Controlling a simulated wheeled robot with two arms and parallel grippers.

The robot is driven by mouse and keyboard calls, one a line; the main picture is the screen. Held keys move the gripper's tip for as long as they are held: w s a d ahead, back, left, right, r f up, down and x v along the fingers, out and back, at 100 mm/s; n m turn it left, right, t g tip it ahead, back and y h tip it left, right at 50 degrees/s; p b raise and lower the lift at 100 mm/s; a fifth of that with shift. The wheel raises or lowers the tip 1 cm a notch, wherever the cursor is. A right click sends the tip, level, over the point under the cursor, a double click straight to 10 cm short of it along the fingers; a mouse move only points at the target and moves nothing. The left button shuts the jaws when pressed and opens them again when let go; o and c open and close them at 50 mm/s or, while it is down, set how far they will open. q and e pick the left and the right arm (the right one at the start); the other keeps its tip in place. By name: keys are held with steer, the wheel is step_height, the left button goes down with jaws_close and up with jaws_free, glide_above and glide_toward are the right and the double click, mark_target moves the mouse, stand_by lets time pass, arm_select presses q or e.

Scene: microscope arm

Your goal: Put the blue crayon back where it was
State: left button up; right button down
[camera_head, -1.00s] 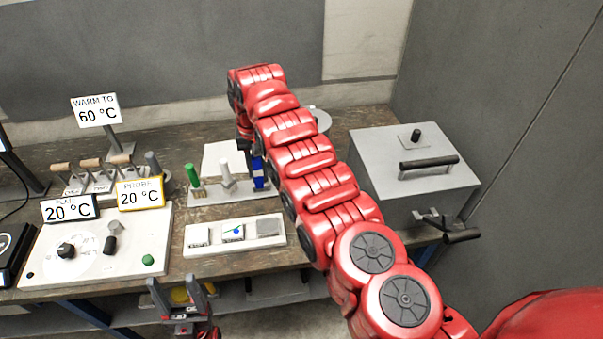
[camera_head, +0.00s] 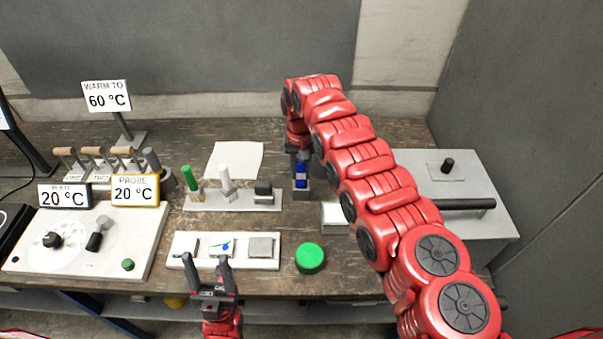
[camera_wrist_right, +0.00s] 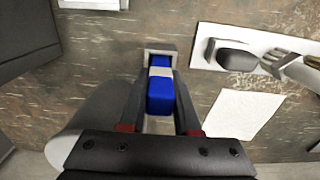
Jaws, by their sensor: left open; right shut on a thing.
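My right gripper (camera_head: 299,160) is shut on the blue crayon (camera_head: 301,174), which is held roughly upright just right of the small white rack (camera_head: 232,203). In the right wrist view the blue crayon (camera_wrist_right: 160,97) lies between the two fingers (camera_wrist_right: 158,110), with a pale band and a grey square piece (camera_wrist_right: 175,50) at its far end. I cannot tell whether it rests on the table. My left gripper (camera_head: 212,268) is open and empty, near the table's front edge.
A white tray (camera_head: 205,262) with several flat pieces lies in front of the rack. A green round cap (camera_head: 310,258) is right of it. A grey box (camera_head: 480,220) stands at the right, a control plate (camera_head: 80,255) at the left. A paper sheet (camera_head: 235,158) lies behind the rack.

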step_height(320, 180, down, 2)
steer(key=shift+f, duration=0.15)
steer(key=shift+f, duration=0.25)
steer(key=c, duration=0.6)
jaws_free()
steer(key=shift+r, duration=0.1)
